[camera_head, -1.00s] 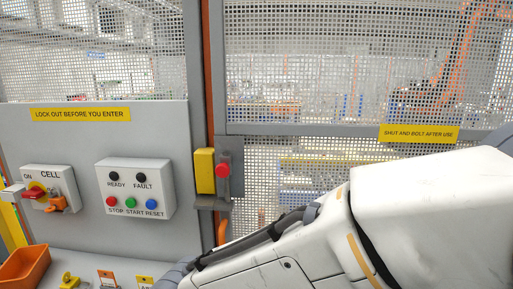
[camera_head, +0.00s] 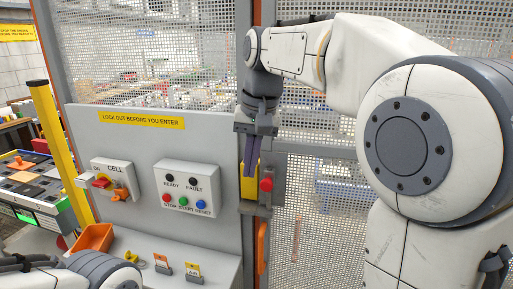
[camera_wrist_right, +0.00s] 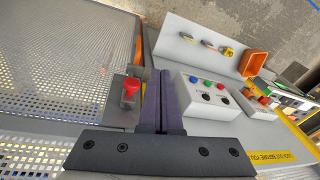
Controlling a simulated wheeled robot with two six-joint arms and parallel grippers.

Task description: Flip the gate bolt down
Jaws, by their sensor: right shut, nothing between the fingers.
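The gate bolt shows a red knob (camera_head: 266,184) on a grey plate (camera_head: 278,172) at the gate's edge. A yellow block (camera_head: 236,186) is beside it on the post. My right gripper (camera_head: 248,172) points down in front of the yellow block, just left of the red knob, its fingers shut and empty. In the right wrist view the shut fingers (camera_wrist_right: 158,78) are beside the red knob (camera_wrist_right: 131,86), with part of the yellow block behind them. I cannot tell whether they touch it. Part of my left arm shows at the lower left; its gripper is out of view.
A control box (camera_head: 185,187) with buttons and a CELL switch box (camera_head: 112,179) are on the panel to the left. An orange bin (camera_head: 93,237) and several tags sit on the ledge below. The mesh gate (camera_head: 310,200) extends to the right.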

